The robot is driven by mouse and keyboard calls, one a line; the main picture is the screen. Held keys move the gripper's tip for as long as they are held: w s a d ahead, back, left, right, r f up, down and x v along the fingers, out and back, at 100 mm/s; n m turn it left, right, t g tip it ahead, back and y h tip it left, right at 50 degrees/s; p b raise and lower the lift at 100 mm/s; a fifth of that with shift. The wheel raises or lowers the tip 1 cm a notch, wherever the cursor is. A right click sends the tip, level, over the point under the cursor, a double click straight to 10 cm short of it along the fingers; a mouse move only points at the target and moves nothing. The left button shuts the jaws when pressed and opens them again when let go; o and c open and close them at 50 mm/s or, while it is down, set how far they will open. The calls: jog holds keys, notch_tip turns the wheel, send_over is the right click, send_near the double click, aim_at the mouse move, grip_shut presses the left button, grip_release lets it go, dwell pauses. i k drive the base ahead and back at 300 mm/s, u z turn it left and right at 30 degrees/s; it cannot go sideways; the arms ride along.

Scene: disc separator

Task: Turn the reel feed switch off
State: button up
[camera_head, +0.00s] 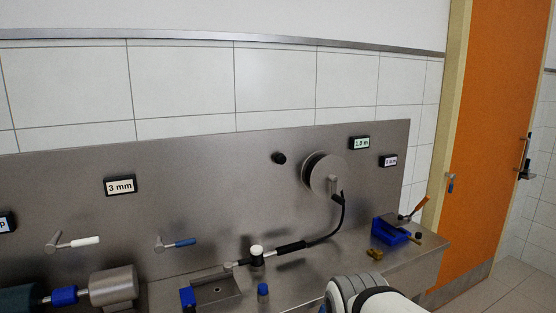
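The reel (325,173) is a round metal spool with a crank on the steel back panel. A black round knob (279,158) sits on the panel just left of it. This may be the reel feed switch, but no label shows and its position cannot be read. Two levers are on the panel further left, one with a white handle (84,241) and one with a blue handle (181,242). A white and grey part of my arm shows at the bottom edge, right of centre. My gripper is not visible.
A dark hose (330,230) runs from the reel to a bench fitting. A blue vise-like block (390,232) and a brass piece (375,254) are at the right. Small displays (120,186) hang on the panel. An orange door (495,130) stands at the right.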

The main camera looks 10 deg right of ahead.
aim_at(280, 158)
jog(key=i, duration=1)
jog(key=z, duration=0.05)
